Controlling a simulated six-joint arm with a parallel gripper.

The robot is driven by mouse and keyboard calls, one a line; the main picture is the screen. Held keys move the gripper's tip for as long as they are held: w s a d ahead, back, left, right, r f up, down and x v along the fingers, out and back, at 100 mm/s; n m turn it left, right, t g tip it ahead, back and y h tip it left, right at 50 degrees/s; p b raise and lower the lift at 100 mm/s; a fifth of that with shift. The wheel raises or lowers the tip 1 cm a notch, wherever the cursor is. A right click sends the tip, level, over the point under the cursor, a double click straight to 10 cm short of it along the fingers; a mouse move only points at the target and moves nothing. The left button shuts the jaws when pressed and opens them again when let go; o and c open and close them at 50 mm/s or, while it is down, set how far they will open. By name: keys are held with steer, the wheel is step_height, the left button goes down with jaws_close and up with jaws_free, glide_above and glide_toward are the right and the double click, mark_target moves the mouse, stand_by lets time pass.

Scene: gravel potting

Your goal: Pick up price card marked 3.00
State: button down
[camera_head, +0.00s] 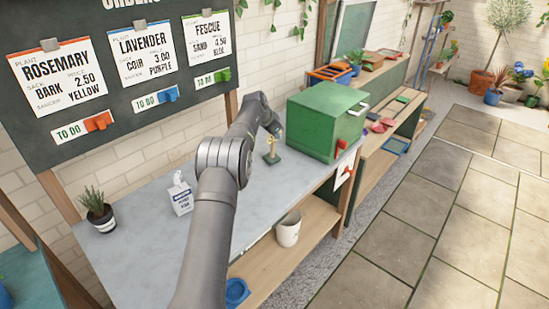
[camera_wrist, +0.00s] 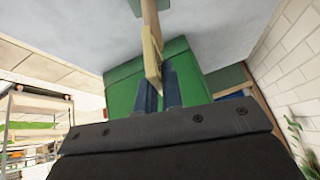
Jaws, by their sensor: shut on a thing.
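My gripper (camera_wrist: 159,92) is shut on a thin pale wooden-looking piece (camera_wrist: 151,52), seen nearly edge-on between two dark blue fingers in the wrist view. No marking shows on it, so I cannot tell whether it is the 3.00 price card. In the head view my gripper (camera_head: 275,129) is small, beside the left side of a green box (camera_head: 318,128). Just below it a small dark green block (camera_head: 271,157) with a yellowish upright part stands on the grey bench top. No card reading 3.00 can be made out on the bench.
The order board (camera_head: 80,133) behind holds cards for rosemary, lavender and fescue; lavender reads 3.00. A carton (camera_head: 181,199) and potted plant (camera_head: 98,213) stand left on the bench (camera_head: 140,247). A white pot (camera_head: 288,230) sits on the lower shelf.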

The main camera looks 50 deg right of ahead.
steer(key=shift+s+a+f, duration=0.1)
steer(key=shift+f, duration=0.2)
stand_by(0.4)
